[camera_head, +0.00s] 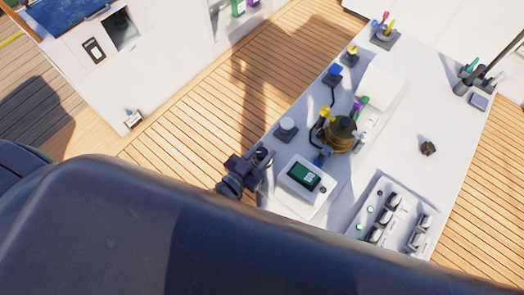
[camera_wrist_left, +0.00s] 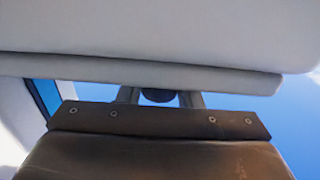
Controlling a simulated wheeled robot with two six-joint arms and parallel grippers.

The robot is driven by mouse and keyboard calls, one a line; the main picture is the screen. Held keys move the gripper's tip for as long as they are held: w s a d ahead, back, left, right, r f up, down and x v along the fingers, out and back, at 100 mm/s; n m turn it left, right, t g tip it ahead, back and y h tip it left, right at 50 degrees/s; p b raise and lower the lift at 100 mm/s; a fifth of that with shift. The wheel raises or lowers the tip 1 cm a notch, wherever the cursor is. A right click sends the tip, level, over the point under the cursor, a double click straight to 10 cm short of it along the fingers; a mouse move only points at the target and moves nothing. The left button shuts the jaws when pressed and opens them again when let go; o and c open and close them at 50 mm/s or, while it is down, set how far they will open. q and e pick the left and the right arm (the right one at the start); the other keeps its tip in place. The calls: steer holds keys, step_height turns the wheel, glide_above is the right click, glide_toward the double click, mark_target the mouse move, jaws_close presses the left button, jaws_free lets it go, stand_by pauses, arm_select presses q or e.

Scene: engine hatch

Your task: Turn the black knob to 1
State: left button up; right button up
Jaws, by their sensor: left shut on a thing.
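My left gripper (camera_head: 262,160) is at the left edge of the white console (camera_head: 445,120), left of a small device with a green screen (camera_head: 304,177). In the left wrist view its two fingers point away from me under a pale overhanging panel. A dark round piece, which looks like the black knob (camera_wrist_left: 158,96), sits between the fingertips, and the gripper is shut on it. Only part of the knob shows; its pointer and any numbers are hidden. In the head view I cannot make out the held knob. My right gripper is not in view.
A brass-coloured unit (camera_head: 340,135) with coloured parts stands in the middle. A switch panel (camera_head: 372,215) is at the lower right. My dark arm covers the lower part of the head view.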

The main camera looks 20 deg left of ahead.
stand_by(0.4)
arm_select(q)
steer(key=o, duration=0.9)
steer(key=shift+o, duration=0.2)
steer(key=b+v, duration=0.2)
steer(key=v, duration=1.5)
steer(key=shift+s+b, duration=0.25)
steer(key=shift+b, duration=0.05)
